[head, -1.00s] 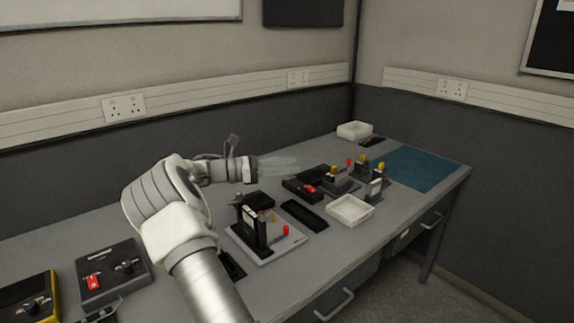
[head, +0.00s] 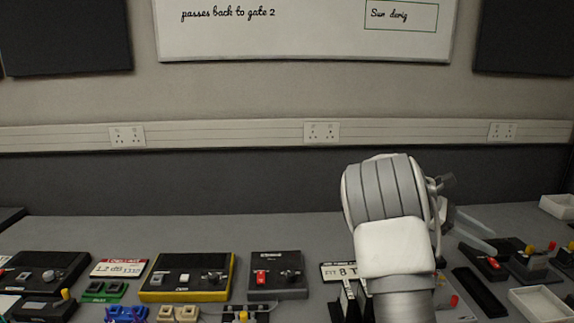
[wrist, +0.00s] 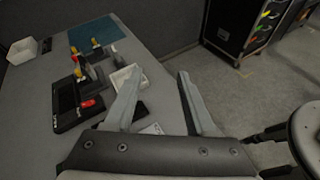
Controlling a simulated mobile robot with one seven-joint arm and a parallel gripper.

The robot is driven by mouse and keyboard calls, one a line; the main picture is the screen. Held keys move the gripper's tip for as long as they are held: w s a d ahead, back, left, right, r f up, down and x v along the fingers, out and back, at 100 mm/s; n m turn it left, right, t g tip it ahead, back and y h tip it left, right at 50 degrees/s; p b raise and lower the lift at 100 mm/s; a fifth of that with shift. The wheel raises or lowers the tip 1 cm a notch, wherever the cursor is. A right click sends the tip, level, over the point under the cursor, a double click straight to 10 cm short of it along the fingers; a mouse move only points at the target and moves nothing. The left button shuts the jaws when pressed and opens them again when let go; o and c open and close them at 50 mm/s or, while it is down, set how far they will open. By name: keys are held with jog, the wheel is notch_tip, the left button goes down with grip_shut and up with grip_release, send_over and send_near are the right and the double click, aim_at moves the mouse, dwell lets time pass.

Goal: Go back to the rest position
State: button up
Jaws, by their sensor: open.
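My arm stands over the right part of the bench in the head view. My gripper (head: 472,230) shows partly past the arm's right side, pointing right. In the wrist view its two fingers (wrist: 158,78) are spread apart with nothing between them. Beyond the fingers lie the bench top, a white tray (wrist: 125,80) and a black box with a red switch (wrist: 75,105). The gripper looks clear of these things, though its height above the bench is hard to judge.
A yellow-edged tester (head: 187,277) and a black box with a red switch (head: 278,275) sit left of the arm. A white tray (head: 538,304) lies right. Black cases (wrist: 245,25) and a stool (wrist: 305,128) stand beyond the bench. Its back strip is clear.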

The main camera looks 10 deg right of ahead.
jog(key=s+a+r+m+t+y+p, duration=0.2)
jog(key=s+a, duration=0.4)
jog(key=a, duration=0.5)
jog(key=s+a+r+m+t+y+p, duration=0.3)
jog(key=s+a+t+y, duration=0.3)
jog(key=a, duration=0.6)
jog(key=s+a+r+m+t+y+p, duration=0.3)
jog(key=s+a, duration=0.4)
jog(key=a, duration=0.4)
jog(key=shift+s+a+r+m+t+y, duration=0.35)
jog(key=shift+r+m+t, duration=0.4)
jog(key=shift+t, duration=0.25)
